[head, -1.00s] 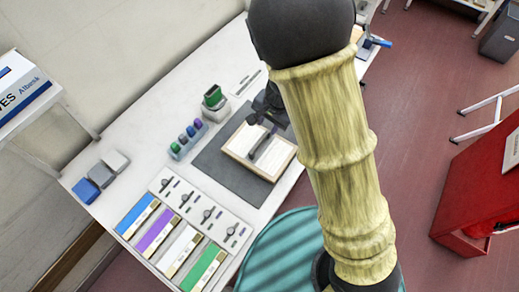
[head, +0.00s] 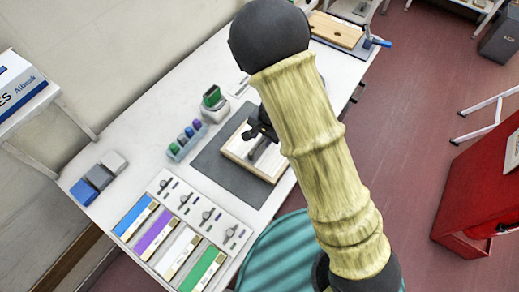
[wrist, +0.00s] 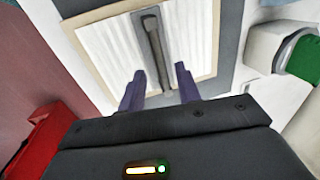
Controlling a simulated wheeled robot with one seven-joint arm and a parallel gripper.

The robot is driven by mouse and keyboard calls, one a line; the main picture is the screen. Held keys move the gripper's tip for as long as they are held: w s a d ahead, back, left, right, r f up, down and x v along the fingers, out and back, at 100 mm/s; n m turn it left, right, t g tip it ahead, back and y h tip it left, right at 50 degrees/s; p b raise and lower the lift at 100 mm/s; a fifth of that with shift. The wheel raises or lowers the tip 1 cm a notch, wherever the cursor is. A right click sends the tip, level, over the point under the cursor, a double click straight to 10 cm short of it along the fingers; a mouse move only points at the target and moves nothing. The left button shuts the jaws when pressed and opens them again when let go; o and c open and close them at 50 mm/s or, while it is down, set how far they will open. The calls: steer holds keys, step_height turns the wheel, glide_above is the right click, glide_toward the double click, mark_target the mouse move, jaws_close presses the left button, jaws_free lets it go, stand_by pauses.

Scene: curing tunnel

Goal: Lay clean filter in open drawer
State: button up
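A filter with a pale wooden frame, white face and dark bar handle lies on a grey mat in the head view (head: 238,150). In the wrist view, the filter (wrist: 110,50) fills the upper middle, its bar handle (wrist: 157,50) running between my fingers. My gripper (wrist: 160,70) is open, with one dark finger on each side of the handle's near end and a gap to both. In the head view my gripper (head: 262,132) is over the filter and hides part of it. Whether the fingers are level with the handle is unclear. I cannot make out an open drawer.
A panel (head: 170,190) with knobs and coloured strips lies at the table's front. Grey and blue blocks (head: 99,177), a rack of coloured pieces (head: 187,138) and a green-topped holder (head: 213,102) stand nearby. A wooden board (head: 336,30) lies farther back; a red cabinet (head: 480,190) stands right.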

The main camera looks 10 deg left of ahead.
mark_target(260, 142)
steer(key=shift+w+a+f, duration=0.15)
steer(key=shift+a+f, duration=0.1)
steer(key=shift+f, duration=0.85)
steer(key=shift+w+a+f, duration=0.1)
steer(key=shift+a+f, duration=0.1)
steer(key=shift+f, duration=0.85)
jaws_close()
